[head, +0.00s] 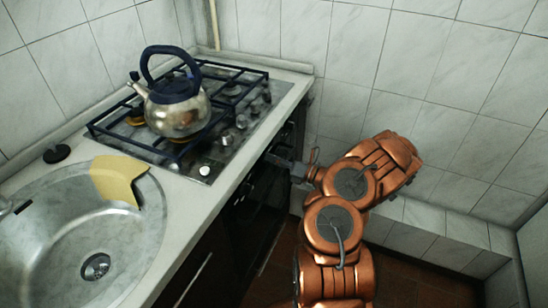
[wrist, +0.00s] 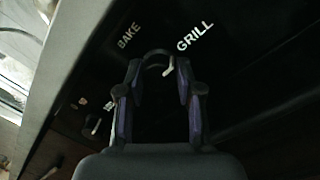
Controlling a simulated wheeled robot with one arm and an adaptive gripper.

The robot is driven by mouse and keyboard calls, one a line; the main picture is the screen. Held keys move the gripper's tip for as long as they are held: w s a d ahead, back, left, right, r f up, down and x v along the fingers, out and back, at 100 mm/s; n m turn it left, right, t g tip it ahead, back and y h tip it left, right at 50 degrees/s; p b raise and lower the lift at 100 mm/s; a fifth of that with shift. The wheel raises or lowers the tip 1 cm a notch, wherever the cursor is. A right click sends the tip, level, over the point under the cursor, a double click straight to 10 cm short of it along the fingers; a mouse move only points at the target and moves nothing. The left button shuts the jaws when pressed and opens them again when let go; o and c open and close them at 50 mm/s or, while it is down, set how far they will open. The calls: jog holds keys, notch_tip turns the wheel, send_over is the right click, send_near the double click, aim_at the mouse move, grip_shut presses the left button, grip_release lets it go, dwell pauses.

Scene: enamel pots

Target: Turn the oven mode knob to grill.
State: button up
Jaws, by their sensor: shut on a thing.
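The oven front is black, with the white labels BAKE (wrist: 128,36) and GRILL (wrist: 195,36) in the wrist view. The dark round oven mode knob (wrist: 156,55) sits between and just below these labels. A short white pointer on the knob slants up and right, towards GRILL. My gripper (wrist: 158,72) is shut on the knob, one finger on each side of it. In the head view my gripper (head: 281,161) is at the oven front (head: 262,190), below the counter edge, and the knob is hidden there.
A gas hob (head: 232,125) with a metal kettle (head: 178,108) stands on the counter above the oven. A round sink (head: 60,240) with a yellow cloth (head: 117,178) is at left. Tiled walls close the back and right.

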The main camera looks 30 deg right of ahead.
dwell(0.3)
jog(key=o, duration=1.1)
jog(key=shift+o, duration=0.2)
jog(key=v, duration=1.2)
